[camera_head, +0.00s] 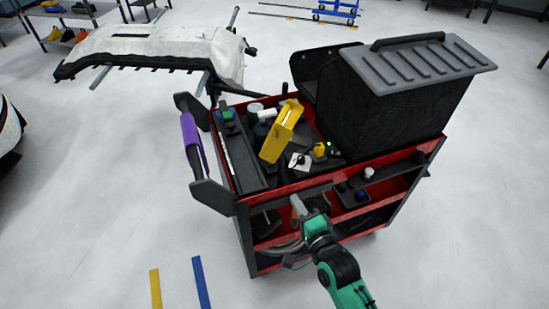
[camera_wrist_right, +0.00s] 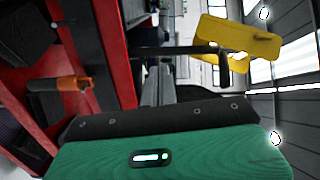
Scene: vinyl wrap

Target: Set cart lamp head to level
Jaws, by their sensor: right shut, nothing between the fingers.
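The cart lamp head (camera_head: 282,130) is a yellow block standing tilted above the top tray of the red and black cart (camera_head: 262,190). It also shows in the right wrist view as a yellow piece (camera_wrist_right: 240,40) at upper right, with a dark arm or bracket beside it. My right gripper (camera_head: 298,204) is at the cart's near side, below and in front of the lamp head and apart from it. Its narrow grey fingers (camera_wrist_right: 158,86) are shut and empty in the wrist view. My left gripper is not in view.
A large black lidded bin (camera_head: 400,95) fills the cart's right side. A purple roll (camera_head: 191,138) hangs at its left. An orange-handled item (camera_wrist_right: 75,84) lies near the gripper. A white bumper (camera_head: 150,50) stands behind left. The floor at left is mostly clear.

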